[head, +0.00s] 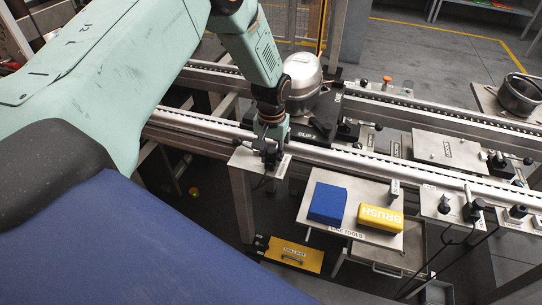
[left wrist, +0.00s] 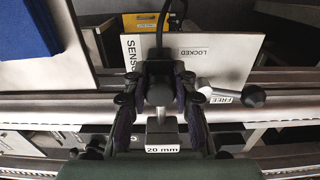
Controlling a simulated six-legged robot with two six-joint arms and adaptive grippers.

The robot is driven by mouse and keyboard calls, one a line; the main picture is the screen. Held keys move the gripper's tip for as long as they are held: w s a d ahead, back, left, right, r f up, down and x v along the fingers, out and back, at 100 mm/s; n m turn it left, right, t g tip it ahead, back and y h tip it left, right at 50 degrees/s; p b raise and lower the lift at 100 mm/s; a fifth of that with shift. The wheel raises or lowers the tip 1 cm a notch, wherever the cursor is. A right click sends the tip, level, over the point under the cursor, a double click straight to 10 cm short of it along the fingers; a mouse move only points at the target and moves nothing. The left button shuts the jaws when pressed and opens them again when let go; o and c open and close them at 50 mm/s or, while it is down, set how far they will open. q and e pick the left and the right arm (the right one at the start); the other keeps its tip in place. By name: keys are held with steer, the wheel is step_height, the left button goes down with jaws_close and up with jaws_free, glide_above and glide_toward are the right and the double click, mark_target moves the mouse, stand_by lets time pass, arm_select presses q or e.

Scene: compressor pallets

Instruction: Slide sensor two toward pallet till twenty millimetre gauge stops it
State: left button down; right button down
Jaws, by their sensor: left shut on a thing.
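My left gripper (head: 268,152) reaches down to the near rail at a small plate. In the left wrist view its fingers (left wrist: 160,92) are shut on the black sensor body (left wrist: 159,93), one on each side. A cable runs up from the sensor. The sensor plate (left wrist: 212,48) reads "SENSO…" and "LOCKED", with the rest hidden. A lever with a black knob (left wrist: 253,96) lies by the "FREE" label (left wrist: 223,97). The gauge block (left wrist: 163,149), marked "20 mm", is below the sensor; I cannot tell whether they touch. The dark pallet (head: 318,134) carries a silver compressor (head: 302,76). My right gripper is not seen.
The near rail (head: 350,163) and far rail (head: 430,108) run across. A line tools table (head: 338,228) holds a blue block (head: 327,203) and a yellow brush (head: 380,217). A yellow box (head: 295,255) sits lower. Other clamp stations (head: 450,205) line the rail at right.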

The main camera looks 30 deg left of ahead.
mark_target(272, 148)
arm_select(q)
steer(key=shift+w+a+r+b, duration=0.1)
steer(key=shift+w+b, duration=0.2)
steer(key=shift+w, duration=0.2)
stand_by(0.4)
steer(key=c, duration=1)
jaws_free()
steer(key=shift+s, duration=0.1)
step_height(272, 148, up, 10)
steer(key=shift+r, duration=0.95)
steer(key=s+d+f+b, duration=0.2)
steer(key=s+f, duration=0.2)
steer(key=f, duration=0.3)
steer(key=s+d+f+b, duration=0.1)
steer(key=s+d+f, duration=0.25)
steer(key=f, duration=0.45)
steer(key=s+d+f+b, duration=0.1)
steer(key=s+f+b, duration=0.1)
steer(key=s+f, duration=0.3)
steer(key=s+d+f+m+b, duration=0.1)
steer(key=s+f, duration=0.4)
steer(key=s, duration=0.8)
steer(key=s+d+f+m+b, duration=0.1)
steer(key=s+f+b, duration=0.3)
steer(key=s, duration=0.5)
steer(key=shift+s+d+f, duration=0.25)
steer(key=shift+s+f, duration=0.1)
steer(key=shift+f, duration=0.15)
